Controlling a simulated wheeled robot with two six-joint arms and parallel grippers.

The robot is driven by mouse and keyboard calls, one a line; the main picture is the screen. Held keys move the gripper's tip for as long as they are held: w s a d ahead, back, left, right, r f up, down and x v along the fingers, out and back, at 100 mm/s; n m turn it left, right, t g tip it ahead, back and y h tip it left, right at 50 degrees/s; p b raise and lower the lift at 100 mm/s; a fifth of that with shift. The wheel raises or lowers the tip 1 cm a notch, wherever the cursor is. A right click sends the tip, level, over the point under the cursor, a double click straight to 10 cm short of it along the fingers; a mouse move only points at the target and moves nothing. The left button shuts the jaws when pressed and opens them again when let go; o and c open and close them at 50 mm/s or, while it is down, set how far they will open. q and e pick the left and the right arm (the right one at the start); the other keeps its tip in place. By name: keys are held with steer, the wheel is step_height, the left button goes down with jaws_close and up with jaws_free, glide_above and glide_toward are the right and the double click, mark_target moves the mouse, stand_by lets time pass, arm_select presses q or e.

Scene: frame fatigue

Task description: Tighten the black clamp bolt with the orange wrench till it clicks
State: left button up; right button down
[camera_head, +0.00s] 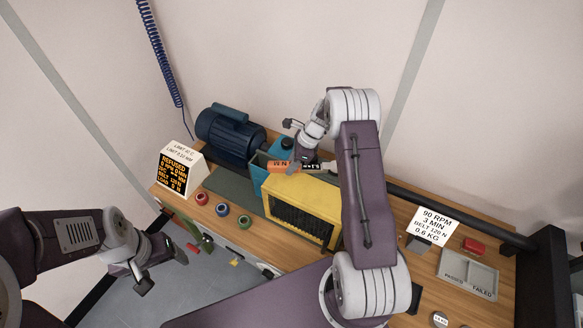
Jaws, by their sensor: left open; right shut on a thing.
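The orange wrench (279,167) shows above the yellow guard, with a dark marked part towards its right end. My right gripper (296,160) is shut on the wrench, and the arm reaches over from the right. A small black round part (287,143) sits on the teal stand (258,172) just behind the wrench. I cannot tell whether it is the clamp bolt, or whether the wrench is seated on a bolt. My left gripper (143,277) is open and empty, low at the left, off the front edge of the bench.
A yellow guard (306,200) with a dark mesh front stands beneath the wrench. A blue motor (230,134) is behind left. A display reading REFUSED (174,171) and red, blue and green knobs (222,209) are at left. A grey PASSED/FAILED tray (469,274) lies right.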

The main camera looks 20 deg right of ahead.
steer(key=shift+s+a, duration=0.15)
steer(key=shift+s, duration=0.1)
steer(key=shift+n, duration=0.3)
stand_by(0.8)
steer(key=shift+r, duration=0.1)
steer(key=shift+r, duration=4.35)
steer(key=shift+f, duration=0.15)
